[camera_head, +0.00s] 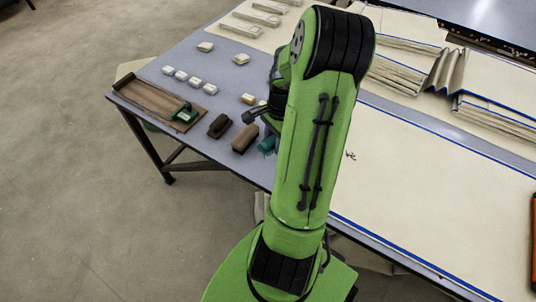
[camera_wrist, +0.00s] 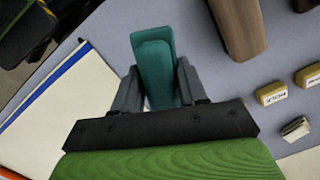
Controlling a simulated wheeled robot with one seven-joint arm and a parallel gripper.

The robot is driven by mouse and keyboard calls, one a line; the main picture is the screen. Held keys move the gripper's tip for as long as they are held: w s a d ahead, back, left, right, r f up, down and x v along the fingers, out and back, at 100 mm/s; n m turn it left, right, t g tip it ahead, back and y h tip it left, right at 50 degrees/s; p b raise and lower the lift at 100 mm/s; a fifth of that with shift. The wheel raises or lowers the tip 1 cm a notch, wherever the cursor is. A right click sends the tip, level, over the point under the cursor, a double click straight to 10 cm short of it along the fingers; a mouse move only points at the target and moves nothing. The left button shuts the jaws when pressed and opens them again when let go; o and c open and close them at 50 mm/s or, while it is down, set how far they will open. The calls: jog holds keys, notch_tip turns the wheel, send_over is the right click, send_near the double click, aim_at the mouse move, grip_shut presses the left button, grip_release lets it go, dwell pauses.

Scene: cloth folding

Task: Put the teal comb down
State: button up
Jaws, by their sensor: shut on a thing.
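The teal comb (camera_wrist: 154,62) is a blocky teal piece between the fingers of my gripper (camera_wrist: 157,85) in the wrist view. My gripper is shut on it. In the head view the teal comb (camera_head: 267,144) shows only in part beside my green arm, low at the grey table top. My arm hides most of the gripper there. I cannot tell whether the comb touches the table.
A brown block (camera_head: 245,138) and a darker one (camera_head: 220,126) stand left of the comb on the grey table (camera_head: 203,97). A brown tray (camera_head: 150,98) lies farther left. Several small labelled blocks lie behind. Cream cloth with blue edges (camera_head: 420,180) covers the right side.

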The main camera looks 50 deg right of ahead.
aim_at(274, 157)
jog(key=shift+f+b, duration=0.85)
jog(key=shift+f, duration=1.6)
jog(key=o, duration=1)
